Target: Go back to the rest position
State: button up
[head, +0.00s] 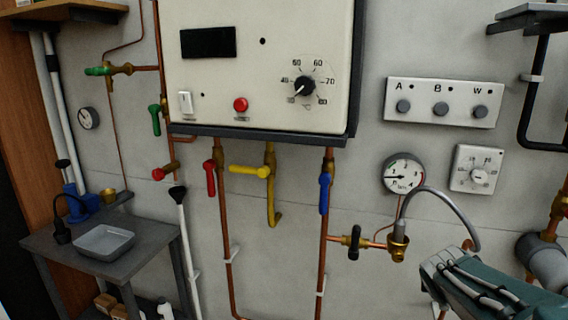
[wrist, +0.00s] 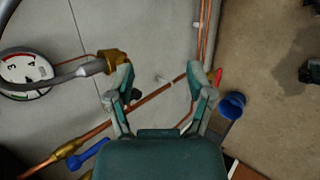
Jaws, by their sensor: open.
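My gripper (wrist: 163,84) shows in the wrist view with its two teal-and-grey fingers spread apart. Nothing is between the fingertips. A brass fitting (wrist: 112,62) on the end of a grey hose lies close beside the left finger in that picture; I cannot tell whether they touch. In the head view my teal arm (head: 490,285) reaches in at the lower right, in front of the wall. The fingers cannot be made out there. The grey hose (head: 440,196) arches from a brass fitting (head: 398,243) down behind my arm.
A white boiler (head: 260,60) hangs on the wall, with red (head: 210,178), yellow (head: 250,171) and blue (head: 325,193) valve handles below. A pressure gauge (head: 403,174) sits above the hose fitting. A grey table (head: 55,243) with a tray (head: 104,242) stands at left.

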jog(key=s+a+m+g+y, duration=0.1)
jog(key=s+a+m+y, duration=0.4)
jog(key=s+a+m, duration=0.8)
jog(key=s+a, duration=0.4)
jog(key=s, duration=0.1)
jog(key=shift+a+r, duration=0.2)
